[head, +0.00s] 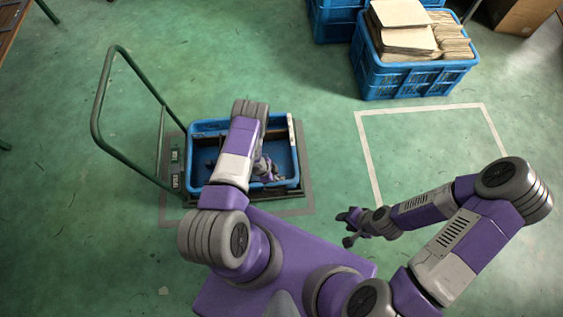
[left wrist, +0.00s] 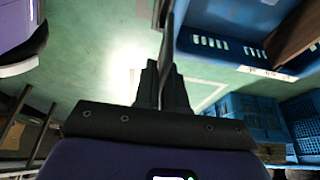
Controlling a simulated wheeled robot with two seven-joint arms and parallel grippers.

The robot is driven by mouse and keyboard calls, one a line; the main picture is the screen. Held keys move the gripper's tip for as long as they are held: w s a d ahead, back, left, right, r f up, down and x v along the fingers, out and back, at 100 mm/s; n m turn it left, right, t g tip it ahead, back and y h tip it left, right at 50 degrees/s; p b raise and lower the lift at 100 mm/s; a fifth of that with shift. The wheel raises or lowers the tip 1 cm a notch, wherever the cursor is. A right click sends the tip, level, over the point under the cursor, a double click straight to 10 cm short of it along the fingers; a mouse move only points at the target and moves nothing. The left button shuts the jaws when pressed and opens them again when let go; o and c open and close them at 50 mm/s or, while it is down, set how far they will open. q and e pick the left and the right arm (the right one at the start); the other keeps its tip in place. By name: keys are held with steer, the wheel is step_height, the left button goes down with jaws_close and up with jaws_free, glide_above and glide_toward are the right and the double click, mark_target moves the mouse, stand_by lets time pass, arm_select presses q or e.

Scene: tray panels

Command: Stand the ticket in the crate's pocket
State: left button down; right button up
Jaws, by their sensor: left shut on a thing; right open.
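The blue crate (head: 208,126) sits on a trolley in the head view, with a pale strip (head: 291,138) along its right wall. My left arm reaches over it, and my left gripper (head: 266,172) is low over the crate's inside. In the left wrist view the left gripper (left wrist: 162,85) is shut on a thin dark ticket (left wrist: 168,45), seen nearly edge-on and pointing away from the jaws. The ticket cannot be made out in the head view. I cannot clearly make out the pocket. My right gripper (head: 350,226) is open and empty, right of the trolley over the floor.
The trolley's green handle (head: 96,110) rises at the left. Another blue crate (head: 415,82) holding cardboard stands at the back right. A white-taped floor area (head: 430,140) is empty. In the left wrist view a slotted blue wall (left wrist: 225,45) is close at upper right.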

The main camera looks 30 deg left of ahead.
arm_select(q)
steer(key=shift+f+b, duration=0.75)
steer(key=shift+f, duration=0.15)
step_height(320, 180, down, 6)
steer(key=b, duration=0.4)
steer(key=shift+a+b, duration=0.1)
steer(key=shift+b, duration=0.35)
steer(key=shift+f, duration=0.1)
steer(key=shift+f+b, duration=1.35)
steer(key=shift+b, duration=0.1)
